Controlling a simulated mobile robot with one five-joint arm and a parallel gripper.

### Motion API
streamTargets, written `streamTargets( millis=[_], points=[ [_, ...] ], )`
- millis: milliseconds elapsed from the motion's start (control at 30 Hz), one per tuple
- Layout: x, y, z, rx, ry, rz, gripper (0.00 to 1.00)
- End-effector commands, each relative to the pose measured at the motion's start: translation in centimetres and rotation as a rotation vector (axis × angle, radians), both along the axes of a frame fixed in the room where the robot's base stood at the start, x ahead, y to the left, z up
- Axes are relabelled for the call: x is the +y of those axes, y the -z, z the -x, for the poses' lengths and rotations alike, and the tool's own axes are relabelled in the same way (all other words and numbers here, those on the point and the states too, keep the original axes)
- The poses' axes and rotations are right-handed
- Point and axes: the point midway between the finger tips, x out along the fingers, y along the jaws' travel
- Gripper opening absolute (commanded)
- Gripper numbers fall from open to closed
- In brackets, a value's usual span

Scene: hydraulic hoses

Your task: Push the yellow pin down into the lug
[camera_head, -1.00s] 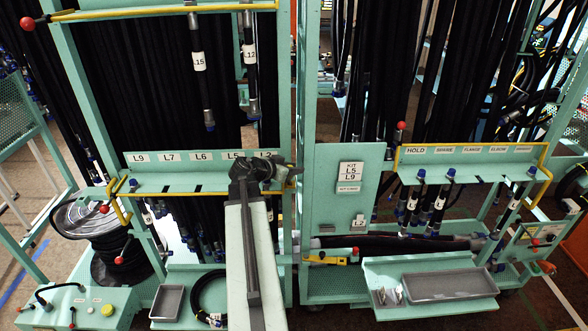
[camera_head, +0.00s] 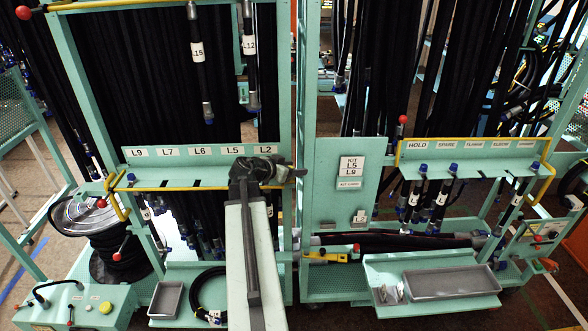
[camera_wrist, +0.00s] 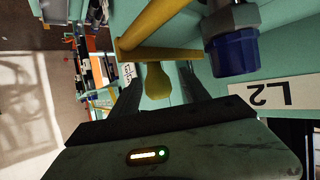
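In the wrist view a yellow pin-like piece with a rounded end (camera_wrist: 158,82) shows between the two dark fingers of my gripper (camera_wrist: 150,95). The fingers stand apart with a gap on each side of it. Its far end meets a yellow rail (camera_wrist: 175,53); I cannot tell whether they are joined. I cannot make out the lug. In the head view my gripper (camera_head: 298,172) is small and dark, at the right end of the left rack's shelf, just below the L2 label (camera_head: 265,150). The pin is not clear there.
A blue-capped hose fitting (camera_wrist: 235,52) stands close to the right of my gripper in the wrist view. The left rack's upright (camera_head: 283,80) and the green kit panel (camera_head: 335,200) are close to my gripper. Hoses (camera_head: 197,50) hang above the shelf.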

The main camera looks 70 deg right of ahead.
Motion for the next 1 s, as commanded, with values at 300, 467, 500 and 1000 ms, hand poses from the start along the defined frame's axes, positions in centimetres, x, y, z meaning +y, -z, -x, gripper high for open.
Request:
streamTargets(
  millis=[300,467,500,1000],
  points=[
    [0.5,-0.4,-0.2,0.0,-0.001,0.0,0.53],
    [3.0,-2.0,-1.2,0.0,-0.003,0.0,0.53],
    [3.7,-2.3,-1.6,0.0,-0.003,0.0,0.53],
    [6.4,-3.4,-2.9,0.0,0.0,0.0,0.53]
  ],
)
